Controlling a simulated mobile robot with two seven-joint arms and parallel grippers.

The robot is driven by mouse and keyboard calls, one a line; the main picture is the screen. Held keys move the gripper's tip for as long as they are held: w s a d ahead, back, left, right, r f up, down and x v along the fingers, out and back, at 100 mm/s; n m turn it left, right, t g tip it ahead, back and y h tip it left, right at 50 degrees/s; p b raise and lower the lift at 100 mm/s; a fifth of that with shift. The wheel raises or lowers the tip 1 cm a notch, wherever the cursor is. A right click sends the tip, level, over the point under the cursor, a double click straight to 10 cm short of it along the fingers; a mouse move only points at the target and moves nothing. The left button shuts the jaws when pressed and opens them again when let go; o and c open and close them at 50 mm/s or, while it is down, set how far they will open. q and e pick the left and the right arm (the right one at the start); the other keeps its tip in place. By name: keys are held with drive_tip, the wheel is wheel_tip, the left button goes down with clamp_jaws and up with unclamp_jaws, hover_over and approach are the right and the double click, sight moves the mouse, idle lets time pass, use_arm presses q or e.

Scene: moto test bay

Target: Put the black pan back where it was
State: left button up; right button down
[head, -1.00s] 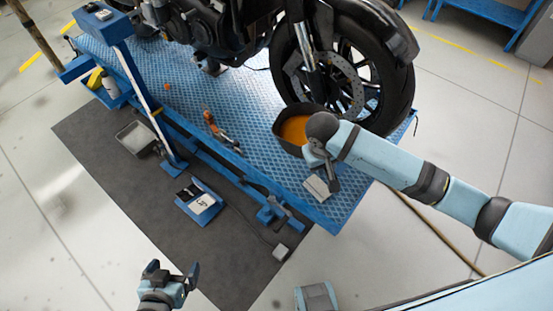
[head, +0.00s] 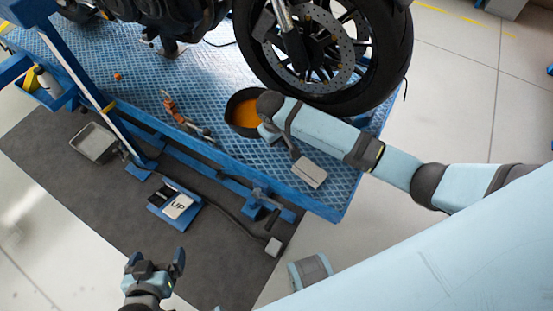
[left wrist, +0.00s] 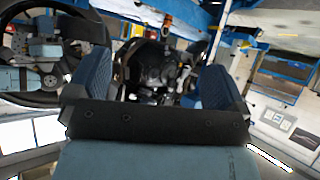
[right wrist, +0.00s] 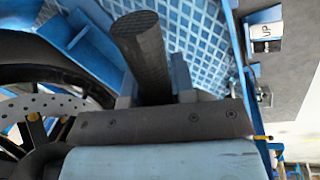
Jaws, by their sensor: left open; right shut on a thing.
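The black pan (head: 233,98), round with orange inside, is over the blue ribbed platform, left of the motorcycle's front wheel. My right gripper (head: 268,133) is at its right side, partly hidden by my arm. In the right wrist view its fingers (right wrist: 155,90) are shut around a dark textured handle (right wrist: 138,45), which appears to be the pan's; the pan's bowl is not clear there. Whether the pan touches the platform cannot be told. My left gripper (head: 157,258) is open and empty, low over the dark mat; its spread fingers (left wrist: 155,82) show in the left wrist view.
The motorcycle wheel (head: 375,75) stands close to the right.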

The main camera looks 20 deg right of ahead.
wheel_tip(320, 180, down, 8)
drive_tip(key=shift+w+b, duration=0.1)
drive_tip(key=shift+b, duration=0.7)
drive_tip(key=shift+f, duration=0.55)
wheel_tip(320, 180, down, 4)
drive_tip(key=shift+b, duration=0.65)
drive_tip(key=shift+f, duration=0.15)
drive_tip(key=c, duration=1)
unclamp_jaws()
use_arm(q)
drive_tip(key=shift+w+d+f, duration=0.1)
drive_tip(key=shift+w+f, duration=0.1)
drive_tip(key=shift+f, duration=0.25)
use_arm(e)
drive_tip(key=shift+o, duration=0.2)
